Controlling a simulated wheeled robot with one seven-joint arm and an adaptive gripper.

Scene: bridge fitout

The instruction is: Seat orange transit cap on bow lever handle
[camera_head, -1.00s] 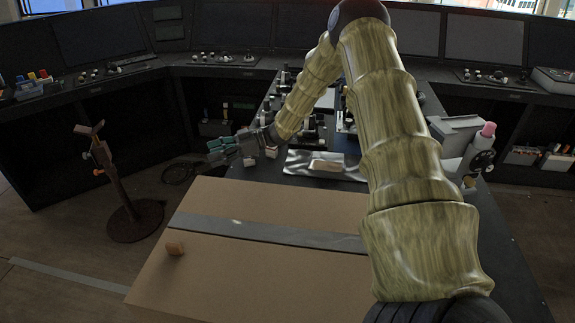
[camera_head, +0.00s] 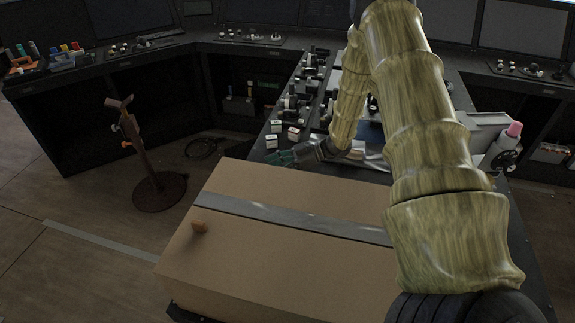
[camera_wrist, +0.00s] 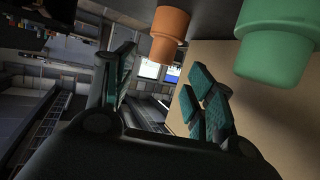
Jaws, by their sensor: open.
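My gripper (camera_head: 283,158) is just past the far edge of a cardboard box in the head view. In the wrist view my gripper (camera_wrist: 162,90) is open, its teal-padded fingers apart with nothing between them. An orange cap (camera_wrist: 169,34) shows at the top of the wrist view, beyond the fingertips and roughly in line with the gap, not touching them. A larger green cap (camera_wrist: 274,55) is to its right. The wrist picture is strongly rolled. I cannot make out the orange cap in the head view, nor tell which thing is the bow lever handle.
Small pale blocks (camera_head: 293,133) sit on the console beyond. A pink-topped unit (camera_head: 514,130) is at right. A rusty stand (camera_head: 146,165) is on the floor at left.

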